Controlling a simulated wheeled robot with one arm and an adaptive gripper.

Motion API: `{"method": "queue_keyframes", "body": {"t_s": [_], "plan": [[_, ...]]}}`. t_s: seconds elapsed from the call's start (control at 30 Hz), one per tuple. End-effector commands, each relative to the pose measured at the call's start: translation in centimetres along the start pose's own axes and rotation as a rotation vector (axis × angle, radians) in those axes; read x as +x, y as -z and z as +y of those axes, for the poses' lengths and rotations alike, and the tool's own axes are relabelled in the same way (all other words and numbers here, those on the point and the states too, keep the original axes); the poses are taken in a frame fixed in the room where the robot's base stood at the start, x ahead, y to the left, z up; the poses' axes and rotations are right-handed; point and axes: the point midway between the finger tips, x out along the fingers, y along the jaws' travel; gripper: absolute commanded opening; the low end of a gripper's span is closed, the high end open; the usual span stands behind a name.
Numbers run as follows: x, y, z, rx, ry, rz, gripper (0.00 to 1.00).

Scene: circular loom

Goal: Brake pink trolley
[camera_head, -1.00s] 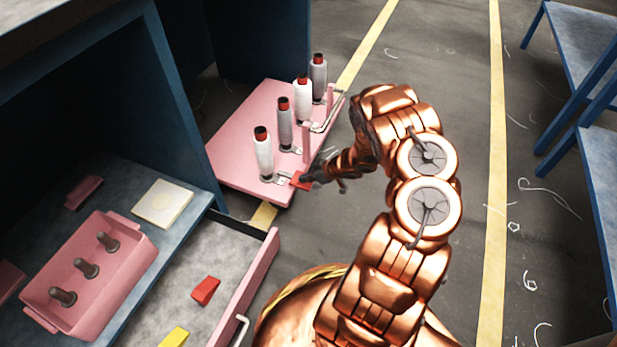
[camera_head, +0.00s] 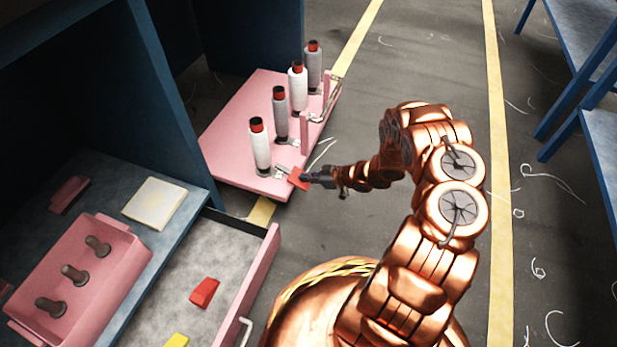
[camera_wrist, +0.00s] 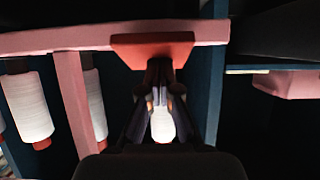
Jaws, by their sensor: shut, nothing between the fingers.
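The pink trolley (camera_head: 232,128) is a low flat platform on the floor, carrying several upright bobbins and a handle rail on its right side. A red pedal (camera_head: 299,179) sticks out at its near right corner. My gripper (camera_head: 307,179) is shut and points left, its tips at the pedal's right edge. In the wrist view the red pedal (camera_wrist: 152,48) is a wide block beside the pink trolley frame (camera_wrist: 60,40). My closed fingertips (camera_wrist: 160,68) meet or nearly meet its edge; exact contact is hard to tell. A pale bobbin shows between the finger links.
A blue bench (camera_head: 180,240) at left holds a pink tray (camera_head: 120,262) with several pegs and a pale pad (camera_head: 153,203). An open drawer (camera_head: 257,285) below contains a red block (camera_head: 204,292) and a yellow block (camera_head: 176,341).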

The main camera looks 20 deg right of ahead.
Motion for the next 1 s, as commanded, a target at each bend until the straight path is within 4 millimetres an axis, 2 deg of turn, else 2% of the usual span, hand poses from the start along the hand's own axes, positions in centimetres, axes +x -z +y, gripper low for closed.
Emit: {"method": "queue_keyframes", "body": {"t_s": [0.03, 0.27, 0.57, 0.6, 0.7, 1.0], "plan": [[0.2, -0.5, -0.2, 0.003, 0.002, -0.008, 0.00], [-0.1, -0.3, -0.2, 0.004, 0.001, -0.011, 0.00], [-2.5, 2.7, 0.1, -0.003, 0.001, -0.004, 0.00], [-2.9, 3.2, 0.1, -0.005, 0.002, -0.002, 0.00], [-5.2, 3.0, 0.2, -0.001, -0.002, 0.000, 0.00], [-10.5, 2.7, 0.1, -0.002, 0.001, 0.000, 0.00]]}}
